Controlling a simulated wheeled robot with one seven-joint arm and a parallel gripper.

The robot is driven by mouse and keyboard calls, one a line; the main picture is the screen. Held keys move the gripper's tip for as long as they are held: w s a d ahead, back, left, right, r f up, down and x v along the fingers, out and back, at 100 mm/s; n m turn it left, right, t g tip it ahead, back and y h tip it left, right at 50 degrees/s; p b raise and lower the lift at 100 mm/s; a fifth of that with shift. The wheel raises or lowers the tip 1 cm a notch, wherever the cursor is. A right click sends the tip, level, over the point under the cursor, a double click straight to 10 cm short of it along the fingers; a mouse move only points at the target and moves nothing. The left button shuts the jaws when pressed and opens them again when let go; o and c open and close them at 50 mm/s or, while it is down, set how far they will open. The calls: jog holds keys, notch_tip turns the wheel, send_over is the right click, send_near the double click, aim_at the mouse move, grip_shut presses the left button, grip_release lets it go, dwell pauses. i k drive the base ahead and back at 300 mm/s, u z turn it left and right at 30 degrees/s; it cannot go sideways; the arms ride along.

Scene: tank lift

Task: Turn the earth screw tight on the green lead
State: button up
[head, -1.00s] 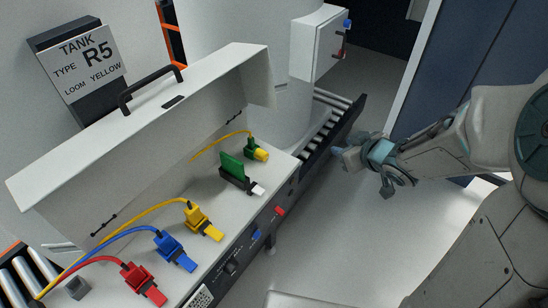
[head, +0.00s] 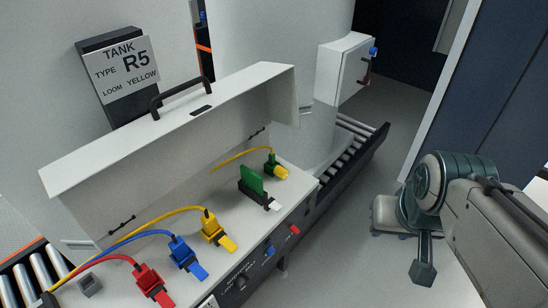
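My gripper (head: 408,245) is at the right, over the floor, well apart from the plug and touching nothing I can see. My arm's wrist partly hides it, and whether its fingers are open does not show.
The white box's raised lid (head: 170,130) stands behind the panel. Red (head: 149,278), blue (head: 182,252) and yellow (head: 212,228) plugs line the panel. A roller conveyor (head: 350,150) lies beyond.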

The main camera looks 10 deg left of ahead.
aim_at(280, 171)
jog(key=u, duration=2.25)
jog(key=k, duration=1)
jog(key=z, duration=1.4)
jog(key=i, duration=0.5)
jog(key=z, duration=0.05)
